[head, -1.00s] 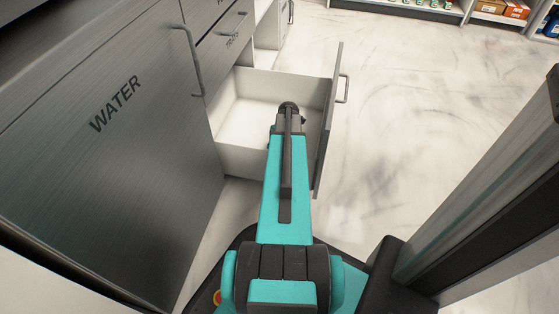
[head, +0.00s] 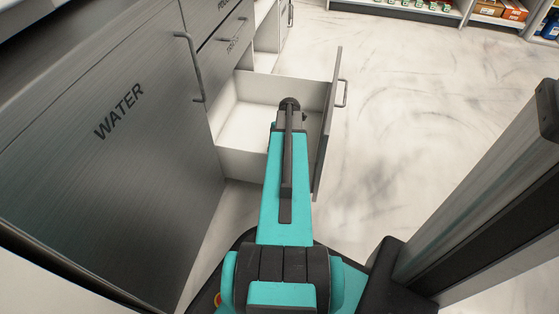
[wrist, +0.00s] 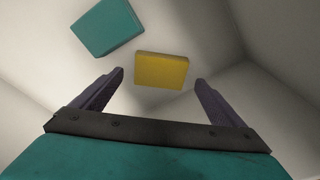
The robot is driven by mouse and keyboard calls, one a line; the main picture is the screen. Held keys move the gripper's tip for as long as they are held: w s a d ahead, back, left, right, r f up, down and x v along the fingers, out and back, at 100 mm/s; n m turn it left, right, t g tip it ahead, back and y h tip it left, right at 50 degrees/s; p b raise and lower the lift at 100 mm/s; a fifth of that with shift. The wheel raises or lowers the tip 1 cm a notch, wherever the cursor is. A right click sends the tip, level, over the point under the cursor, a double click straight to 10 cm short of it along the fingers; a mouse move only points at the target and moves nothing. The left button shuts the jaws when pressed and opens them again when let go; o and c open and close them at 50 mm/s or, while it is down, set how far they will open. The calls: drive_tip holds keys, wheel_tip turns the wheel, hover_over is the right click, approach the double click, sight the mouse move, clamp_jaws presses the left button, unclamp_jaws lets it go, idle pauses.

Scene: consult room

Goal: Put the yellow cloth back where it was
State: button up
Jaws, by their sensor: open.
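The yellow cloth (wrist: 162,71) shows in the wrist view as a flat folded block on the white floor of a drawer. My gripper (wrist: 158,82) is open, with one finger at each side of the cloth in the picture. The fingers look apart from it, and the height between them is hard to tell. In the head view my arm reaches into the open white drawer (head: 240,130), and my arm hides the gripper tips and the cloth there.
A teal folded block (wrist: 107,27) lies left of the yellow cloth in the drawer. The drawer's grey front (head: 327,130) stands out from the cabinet. A cabinet door marked WATER (head: 120,110) is at left. Open floor (head: 430,120) lies right; stocked shelves stand at the back.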

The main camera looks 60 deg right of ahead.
wheel_tip(320, 180, up, 8)
drive_tip(key=d+p, duration=0.1)
drive_tip(key=p, duration=0.2)
drive_tip(key=shift+s+r, duration=0.25)
drive_tip(key=shift+s, duration=0.1)
idle(0.5)
